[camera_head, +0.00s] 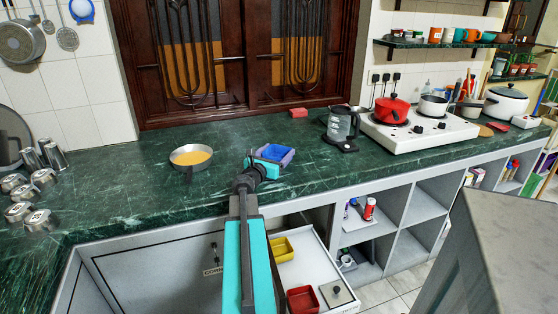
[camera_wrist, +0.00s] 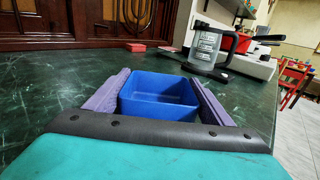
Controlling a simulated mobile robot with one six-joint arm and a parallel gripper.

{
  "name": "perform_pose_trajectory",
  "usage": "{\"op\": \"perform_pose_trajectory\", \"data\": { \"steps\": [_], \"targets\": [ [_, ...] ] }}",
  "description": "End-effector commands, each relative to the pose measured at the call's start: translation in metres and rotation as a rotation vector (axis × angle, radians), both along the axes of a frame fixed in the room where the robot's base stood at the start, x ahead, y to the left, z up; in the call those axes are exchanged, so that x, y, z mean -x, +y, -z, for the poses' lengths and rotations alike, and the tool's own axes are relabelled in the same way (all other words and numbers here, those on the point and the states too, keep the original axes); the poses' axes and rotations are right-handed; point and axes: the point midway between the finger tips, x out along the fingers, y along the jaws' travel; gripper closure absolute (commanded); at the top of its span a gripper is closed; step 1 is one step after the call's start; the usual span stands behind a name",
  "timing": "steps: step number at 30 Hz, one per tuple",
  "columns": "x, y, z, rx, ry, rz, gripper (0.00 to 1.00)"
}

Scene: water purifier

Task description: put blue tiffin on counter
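The blue tiffin (camera_head: 276,152) is an open-topped blue box at the counter's front part, between the pan and the kettle. It also shows in the wrist view (camera_wrist: 158,97), upright and empty inside. My gripper (camera_head: 273,154) has its two purple fingers on either side of the tiffin, close against its walls, and looks shut on it. The counter (camera_head: 130,165) is dark green marble. The tiffin is over the counter top, at or very near its surface; I cannot tell if its base touches.
An open drawer (camera_head: 323,262) below holds a yellow box (camera_head: 281,249) and a red box (camera_head: 302,299). A pan (camera_head: 187,168) stands left, a kettle (camera_head: 341,128) and a white stove (camera_head: 420,135) right. A small red block (camera_head: 299,113) lies behind. Counter around the tiffin is clear.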

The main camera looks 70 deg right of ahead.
Motion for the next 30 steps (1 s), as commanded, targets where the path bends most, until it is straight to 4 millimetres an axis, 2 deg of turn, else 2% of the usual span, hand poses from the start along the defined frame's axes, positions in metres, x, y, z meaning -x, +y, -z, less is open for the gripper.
{"op": "perform_pose_trajectory", "data": {
  "steps": [2,9,14,20,30],
  "targets": [
    [0.000,0.000,0.000,0.000,0.000,0.000,0.53],
    [0.001,0.000,-0.001,0.001,0.000,0.001,0.53],
    [0.001,0.000,-0.009,0.001,0.000,0.001,0.53],
    [0.001,0.000,-0.032,0.002,-0.002,0.001,0.53],
    [0.002,-0.001,-0.081,0.002,-0.001,0.002,0.53]
  ]
}}
